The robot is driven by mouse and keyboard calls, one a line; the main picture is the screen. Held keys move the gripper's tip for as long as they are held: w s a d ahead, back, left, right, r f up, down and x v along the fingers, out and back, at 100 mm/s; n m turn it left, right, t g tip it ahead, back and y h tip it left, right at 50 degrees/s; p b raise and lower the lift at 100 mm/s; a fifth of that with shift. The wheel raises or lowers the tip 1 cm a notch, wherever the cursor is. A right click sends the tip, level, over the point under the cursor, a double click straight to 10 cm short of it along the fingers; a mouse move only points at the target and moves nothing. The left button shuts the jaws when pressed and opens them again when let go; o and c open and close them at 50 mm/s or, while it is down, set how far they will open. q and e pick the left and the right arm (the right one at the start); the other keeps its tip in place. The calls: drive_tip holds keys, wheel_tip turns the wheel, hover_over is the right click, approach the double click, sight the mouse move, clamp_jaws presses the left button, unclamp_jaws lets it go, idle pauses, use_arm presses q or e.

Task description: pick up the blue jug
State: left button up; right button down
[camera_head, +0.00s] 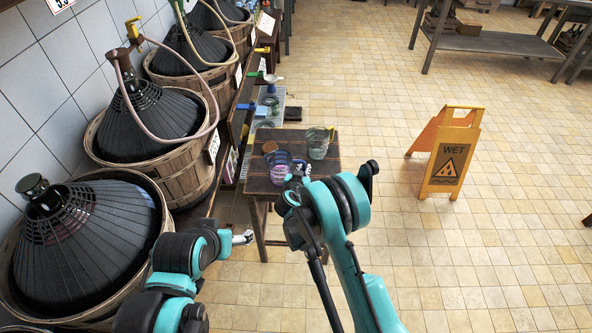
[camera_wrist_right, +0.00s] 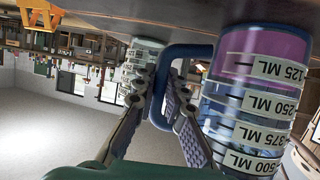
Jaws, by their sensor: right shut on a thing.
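The blue jug (camera_head: 278,168) is on the small wooden stool (camera_head: 262,187), upright, with purple liquid low inside. In the right wrist view, which is upside down, the jug (camera_wrist_right: 262,100) shows white ML labels, and its base seems to touch the stool top. My right gripper (camera_head: 298,171) is at the jug's right side. Its fingers (camera_wrist_right: 168,105) are shut on the blue handle (camera_wrist_right: 163,75). A green jug (camera_head: 317,143) stands behind it on the stool. My left gripper (camera_head: 242,238) is low, left of the stool and empty; its fingers are too small to read.
Dark demijohns in wicker baskets (camera_head: 188,178) line the left wall, with hoses. A yellow wet-floor sign (camera_head: 445,165) stands on the right. The tiled floor between is free.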

sight(304, 161)
drive_tip(key=shift+r, duration=0.15)
drive_tip(key=shift+r+p, duration=0.65)
drive_tip(key=shift+r, duration=0.45)
wheel_tip(304, 161, up, 2)
drive_tip(key=shift+p, duration=0.5)
drive_tip(key=s+d+r+p, duration=0.1)
drive_tip(key=s+d+r, duration=0.1)
drive_tip(key=d, duration=0.3)
drive_tip(key=s+d+r+p, duration=0.2)
drive_tip(key=d+r, duration=0.2)
drive_tip(key=d, duration=0.1)
drive_tip(key=shift+s+d+r+p, duration=0.2)
drive_tip(key=shift+s+d+p, duration=0.05)
drive_tip(key=shift+p, duration=0.05)
drive_tip(key=shift+d, duration=0.1)
